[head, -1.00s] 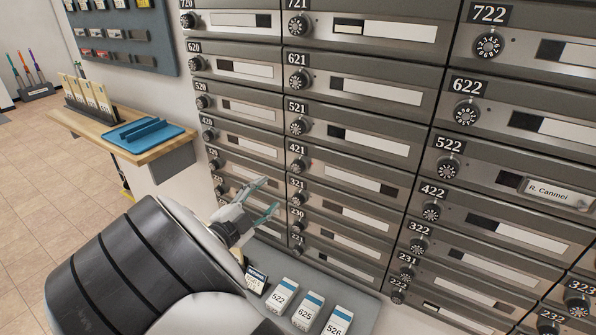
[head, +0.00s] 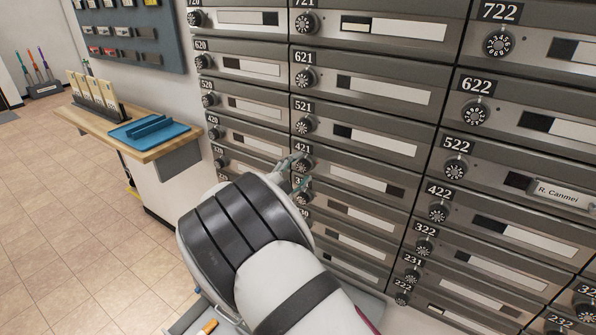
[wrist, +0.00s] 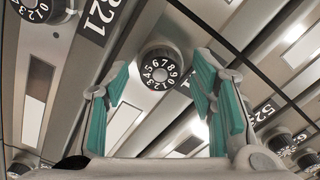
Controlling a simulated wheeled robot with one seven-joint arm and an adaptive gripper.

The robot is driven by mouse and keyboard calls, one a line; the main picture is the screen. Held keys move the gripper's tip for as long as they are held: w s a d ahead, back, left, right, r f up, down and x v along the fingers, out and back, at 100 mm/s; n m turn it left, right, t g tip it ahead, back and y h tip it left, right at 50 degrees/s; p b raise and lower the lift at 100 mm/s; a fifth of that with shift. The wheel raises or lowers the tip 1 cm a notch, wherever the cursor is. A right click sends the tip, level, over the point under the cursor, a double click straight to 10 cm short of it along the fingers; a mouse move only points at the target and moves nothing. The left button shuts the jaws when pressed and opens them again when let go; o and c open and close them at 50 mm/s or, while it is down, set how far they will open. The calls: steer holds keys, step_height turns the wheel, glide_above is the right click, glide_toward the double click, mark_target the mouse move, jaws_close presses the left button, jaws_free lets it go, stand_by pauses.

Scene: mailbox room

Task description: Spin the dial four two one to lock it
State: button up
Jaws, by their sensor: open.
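The mailbox label 421 (head: 302,148) is on the middle column of the wall in the head view. Its black numbered dial (head: 306,164) is partly hidden by my fingers. My gripper (head: 295,173) is at this dial, with its teal fingers apart. In the wrist view the dial (wrist: 160,70) shows white digits and sits between and just beyond the open fingertips (wrist: 159,64). A gap shows on both sides, so nothing is gripped. The label 321 (wrist: 98,18) is to its upper left. The dial's own label is not readable in the wrist view.
Neighbouring dials stand close above and below, such as the 521 dial (head: 304,125). A wooden shelf (head: 160,150) with a blue tray (head: 142,131) is at the left. Open tiled floor (head: 70,220) lies further left.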

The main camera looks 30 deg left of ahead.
steer(key=c, duration=1.1)
steer(key=shift+c, duration=0.2)
steer(key=shift+m, duration=0.3)
